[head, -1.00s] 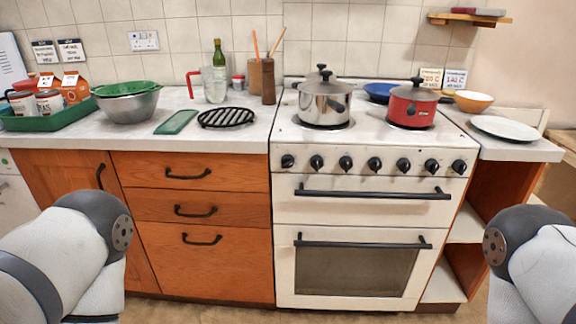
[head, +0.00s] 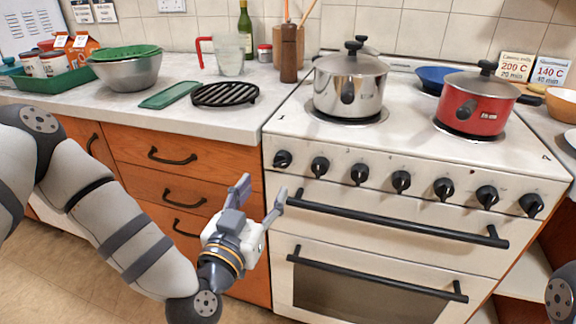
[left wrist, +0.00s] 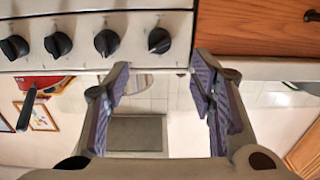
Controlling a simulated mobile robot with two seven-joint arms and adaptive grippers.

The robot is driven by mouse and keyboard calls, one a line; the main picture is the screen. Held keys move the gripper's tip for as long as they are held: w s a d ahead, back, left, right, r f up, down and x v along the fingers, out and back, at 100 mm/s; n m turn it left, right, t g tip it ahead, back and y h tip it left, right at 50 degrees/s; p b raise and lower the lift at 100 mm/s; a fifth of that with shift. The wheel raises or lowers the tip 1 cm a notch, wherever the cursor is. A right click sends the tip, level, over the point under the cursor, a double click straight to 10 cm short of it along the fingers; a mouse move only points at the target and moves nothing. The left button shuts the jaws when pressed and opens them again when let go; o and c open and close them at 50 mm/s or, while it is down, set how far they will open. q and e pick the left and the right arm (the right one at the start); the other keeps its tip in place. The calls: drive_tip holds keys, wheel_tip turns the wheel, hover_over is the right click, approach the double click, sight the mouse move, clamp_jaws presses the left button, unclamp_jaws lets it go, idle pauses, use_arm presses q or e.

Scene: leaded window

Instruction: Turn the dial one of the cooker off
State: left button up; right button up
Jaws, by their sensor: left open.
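The white cooker (head: 420,165) has a row of several black dials along its front panel. The leftmost dial (head: 282,159) sits at the left end, near the drawers; I take it as dial one. It also shows in the left wrist view (left wrist: 159,40), at the right end of the row, in an inverted picture. My left gripper (head: 260,194) is open and empty, in front of the cooker's left edge, a little below and apart from that dial. Its fingers also show in the left wrist view (left wrist: 160,85). My right gripper is not in view.
A steel pot (head: 348,85) and a red pot (head: 473,102) stand on the hob. Oven handles (head: 395,217) stick out below the dials. A black trivet (head: 225,94) lies on the worktop (head: 210,122). Wooden drawers (head: 170,180) are left of the cooker.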

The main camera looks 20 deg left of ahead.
sight(279, 166)
use_arm(q)
drive_tip(key=w+b, duration=0.1)
drive_tip(key=w, duration=0.8)
drive_tip(key=shift+w+d+f, duration=0.1)
drive_tip(key=shift+w+d, duration=0.05)
drive_tip(key=shift+w, duration=0.15)
drive_tip(key=shift+c, duration=0.2)
drive_tip(key=c, duration=1.1)
